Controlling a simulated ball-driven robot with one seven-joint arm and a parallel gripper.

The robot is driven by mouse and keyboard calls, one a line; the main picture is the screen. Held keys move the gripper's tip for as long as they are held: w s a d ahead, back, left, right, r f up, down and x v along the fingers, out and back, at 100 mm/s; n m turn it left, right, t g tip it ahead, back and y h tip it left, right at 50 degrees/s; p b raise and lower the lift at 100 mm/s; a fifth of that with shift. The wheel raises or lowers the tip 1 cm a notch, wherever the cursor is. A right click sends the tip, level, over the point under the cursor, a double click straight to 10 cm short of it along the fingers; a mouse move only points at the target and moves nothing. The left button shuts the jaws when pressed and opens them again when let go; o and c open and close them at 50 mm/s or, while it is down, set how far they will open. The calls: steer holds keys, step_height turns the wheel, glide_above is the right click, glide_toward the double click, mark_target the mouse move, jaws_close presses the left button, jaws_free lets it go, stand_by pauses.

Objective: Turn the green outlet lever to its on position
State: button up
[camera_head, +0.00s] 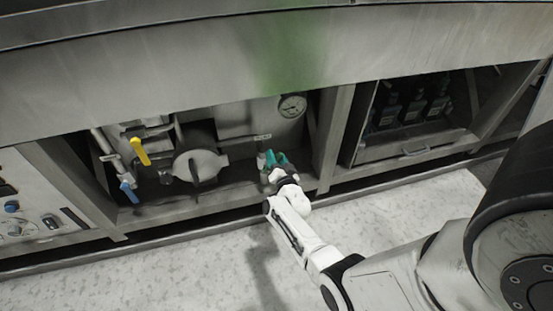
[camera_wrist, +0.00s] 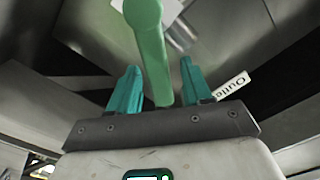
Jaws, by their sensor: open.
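The green outlet lever (camera_wrist: 152,50) runs down from the top of the wrist view, its end between the two teal fingers of my gripper (camera_wrist: 160,80). A gap shows on each side of the lever, so my gripper is open around it and not clamped. In the head view my gripper (camera_head: 277,158) reaches into the lower opening of the machine. There the fingers cover the lever, and I cannot tell the two apart. A white label reading "Outle…" (camera_wrist: 232,86) is just right of the right finger, partly cut off from view.
A pressure gauge (camera_head: 292,106) is above. A frame post (camera_head: 333,140) stands close on the right. Dark bottles (camera_head: 413,108) stand in the right bay.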

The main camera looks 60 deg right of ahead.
steer(key=p+v, duration=0.5)
steer(key=v, duration=0.5)
steer(key=shift+s+a, duration=0.25)
steer(key=shift+a, duration=0.05)
